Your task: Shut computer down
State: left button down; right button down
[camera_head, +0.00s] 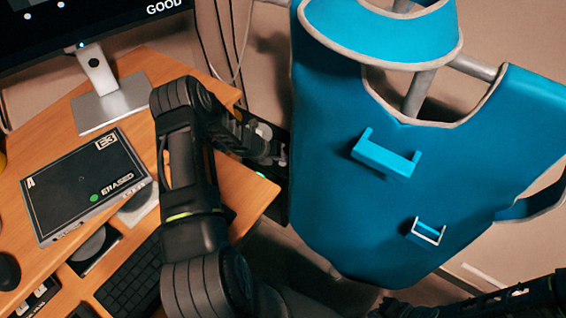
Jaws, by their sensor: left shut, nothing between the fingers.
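A monitor (90,25) stands at the top left, cut by the picture edge; its dark screen shows the word GOOD. A dark box (276,202), perhaps the computer, stands at the desk's right end, mostly hidden by my left arm. A small green light (261,175) shows near it. My left gripper (281,155) is shut and empty, in front of or close beside the dark box; I cannot tell whether it touches. My right arm (500,300) shows at the bottom right; its gripper is not clear.
The wooden desk (225,92) holds a flat black case (85,185) marked ERASED, a keyboard (135,280) and a mouse (8,271). Cables hang behind the desk.

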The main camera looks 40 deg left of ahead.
aim_at(282, 163)
pick_arm(q)
jog(key=shift+f, duration=0.35)
dwell(0.5)
jog(key=shift+r+p, duration=0.45)
jog(key=shift+r, duration=0.4)
notch_tip(282, 163, up, 5)
jog(key=p, duration=0.4)
dwell(0.8)
